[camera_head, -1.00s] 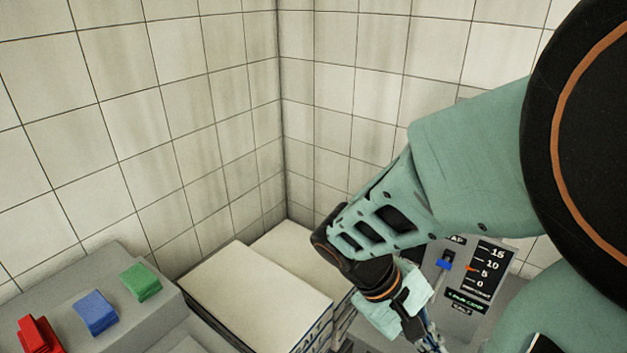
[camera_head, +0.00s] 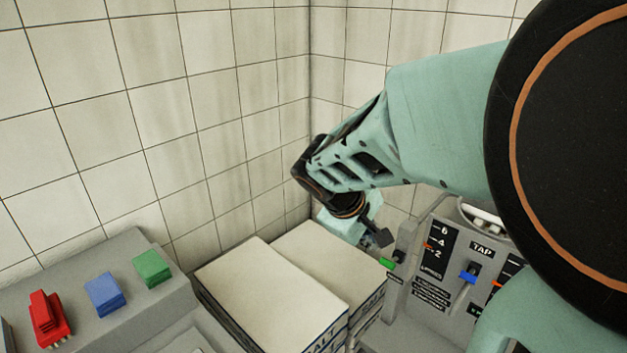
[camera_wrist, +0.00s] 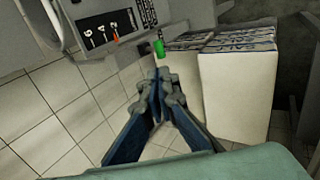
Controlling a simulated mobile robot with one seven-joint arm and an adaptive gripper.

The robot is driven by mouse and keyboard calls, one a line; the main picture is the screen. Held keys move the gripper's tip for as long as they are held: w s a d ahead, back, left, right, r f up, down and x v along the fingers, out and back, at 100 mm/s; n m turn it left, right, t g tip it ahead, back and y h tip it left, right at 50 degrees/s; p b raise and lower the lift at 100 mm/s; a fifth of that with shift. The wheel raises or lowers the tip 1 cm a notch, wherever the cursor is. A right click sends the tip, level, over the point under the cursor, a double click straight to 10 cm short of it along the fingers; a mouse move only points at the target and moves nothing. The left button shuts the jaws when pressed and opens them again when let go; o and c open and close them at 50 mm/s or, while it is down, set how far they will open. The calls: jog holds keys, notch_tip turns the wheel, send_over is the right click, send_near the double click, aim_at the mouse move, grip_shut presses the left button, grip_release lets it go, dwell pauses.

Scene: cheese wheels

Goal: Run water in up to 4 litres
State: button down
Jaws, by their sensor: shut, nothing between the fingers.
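A grey panel with a "TAP" label (camera_head: 482,248) stands at the right in the head view. It has a blue lever (camera_head: 468,277) and a black scale (camera_head: 438,252) marked 6, 4, 2. An orange pointer (camera_head: 428,245) shows beside the scale, near the 4; its exact reading is unclear. The scale also shows in the wrist view (camera_wrist: 103,27). A green lever (camera_head: 387,263) sticks out of the panel's left side; in the wrist view it (camera_wrist: 159,47) is just beyond my fingertips, seemingly apart. My gripper (camera_wrist: 158,76) is shut and empty; in the head view it (camera_head: 380,237) hovers above the green lever.
Stacked salt blocks or sacks (camera_head: 270,300) with pale tops stand left of the panel. A grey console with red (camera_head: 47,318), blue (camera_head: 104,294) and green (camera_head: 152,268) blocks is at the left. Tiled walls close in the corner behind. My arm hides part of a second scale (camera_head: 505,285).

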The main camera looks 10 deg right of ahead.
aim_at(386, 264)
jog(key=shift+w, duration=0.1)
dwell(0.3)
jog(key=x, duration=1.4)
jog(key=shift+a, duration=0.1)
jog(key=shift+b, duration=0.3)
jog(key=shift+f+b, duration=0.3)
jog(key=shift+b, duration=0.45)
jog(key=shift+s+a+r+b, duration=0.1)
jog(key=shift+s+b, duration=0.1)
jog(key=shift+b, duration=0.2)
jog(key=shift+w+b, duration=0.1)
jog(key=shift+b, duration=0.2)
